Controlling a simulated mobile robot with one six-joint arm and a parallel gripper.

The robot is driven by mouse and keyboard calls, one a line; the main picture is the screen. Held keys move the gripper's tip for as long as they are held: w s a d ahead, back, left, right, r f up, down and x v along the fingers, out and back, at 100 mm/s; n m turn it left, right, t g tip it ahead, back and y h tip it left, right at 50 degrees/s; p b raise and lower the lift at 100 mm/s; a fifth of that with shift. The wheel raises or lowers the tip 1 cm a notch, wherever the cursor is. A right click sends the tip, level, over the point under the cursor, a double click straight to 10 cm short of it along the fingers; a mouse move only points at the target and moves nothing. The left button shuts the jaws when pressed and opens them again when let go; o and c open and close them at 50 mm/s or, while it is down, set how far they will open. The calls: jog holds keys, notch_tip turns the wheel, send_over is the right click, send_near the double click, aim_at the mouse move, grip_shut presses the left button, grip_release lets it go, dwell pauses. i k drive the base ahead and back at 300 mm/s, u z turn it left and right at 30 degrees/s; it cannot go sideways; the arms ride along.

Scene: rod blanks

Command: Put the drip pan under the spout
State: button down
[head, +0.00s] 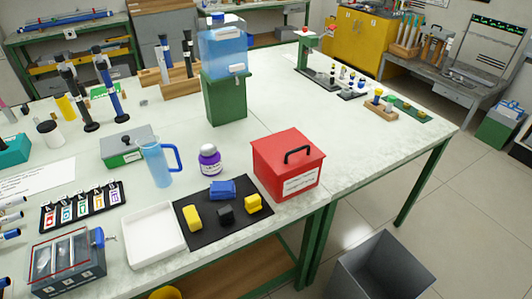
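A white shallow rectangular tray (153,236), likely the drip pan, lies empty on the near part of the workbench, left of a black mat. A blue translucent water container (222,50) stands on a green box-shaped stand (226,100) toward the back of the bench. A spout on it is too small to make out clearly. No pan shows at the foot of the stand. My gripper is not in view.
A black mat (190,235) holds yellow, blue and black blocks. A grey bin (381,268) is on the floor.

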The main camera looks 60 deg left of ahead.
aim_at(152, 234)
jog(key=u, duration=0.05)
jog(key=k, duration=2.3)
jog(key=u, duration=1.4)
jog(key=i, duration=1.5)
jog(key=u, duration=0.05)
